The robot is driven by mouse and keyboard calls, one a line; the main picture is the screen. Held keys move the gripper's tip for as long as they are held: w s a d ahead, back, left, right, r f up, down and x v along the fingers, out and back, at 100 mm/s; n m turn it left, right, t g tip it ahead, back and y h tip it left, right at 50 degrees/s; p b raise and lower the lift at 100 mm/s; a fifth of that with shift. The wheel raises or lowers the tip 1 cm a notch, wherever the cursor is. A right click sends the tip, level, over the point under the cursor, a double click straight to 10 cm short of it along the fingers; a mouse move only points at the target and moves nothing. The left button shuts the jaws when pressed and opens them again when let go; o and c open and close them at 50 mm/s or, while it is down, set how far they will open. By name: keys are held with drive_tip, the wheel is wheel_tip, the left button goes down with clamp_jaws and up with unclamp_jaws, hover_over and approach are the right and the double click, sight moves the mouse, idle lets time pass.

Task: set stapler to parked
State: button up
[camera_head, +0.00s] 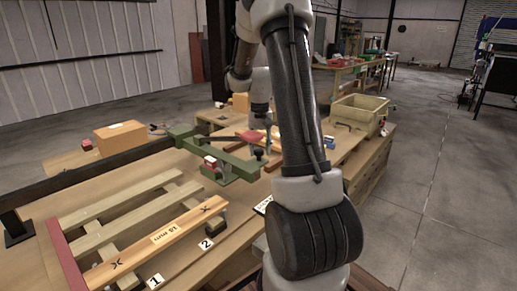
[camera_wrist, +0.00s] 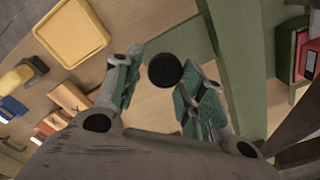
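A green metal fixture (camera_head: 232,166) stands on the wooden workbench, with a dark lever and a black knob (camera_head: 258,154). I cannot tell for certain whether it is the stapler. In the wrist view, a round black knob (camera_wrist: 165,70) shows between the fingers of my gripper (camera_wrist: 160,92). A green beam (camera_wrist: 238,60) of the fixture runs to the right of the fingers.
A slatted wooden pallet (camera_head: 140,215) with a printed top board lies front left. A cardboard box (camera_head: 121,138) sits behind it. A wooden bin (camera_head: 358,114) stands back right; a yellow tray (camera_wrist: 72,32) shows in the wrist view. Open floor lies right.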

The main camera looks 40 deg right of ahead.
drive_tip(key=shift+o, duration=1)
drive_tip(key=shift+r, duration=0.1)
wheel_tip(320, 180, up, 12)
drive_tip(key=s+a+r+n+t, duration=0.25)
drive_tip(key=s+a+r, duration=0.45)
drive_tip(key=s+a, duration=0.4)
drive_tip(key=s+a+f+n+t, duration=0.1)
drive_tip(key=s+a+n, duration=0.1)
drive_tip(key=s, duration=0.4)
drive_tip(key=s+a+f+n+t, duration=0.1)
drive_tip(key=s+a+f+n, duration=0.1)
drive_tip(key=s+a, duration=0.2)
drive_tip(key=s, duration=0.2)
drive_tip(key=shift+s+a+f, duration=0.15)
drive_tip(key=shift+s+f, duration=0.05)
drive_tip(key=shift+s, duration=0.2)
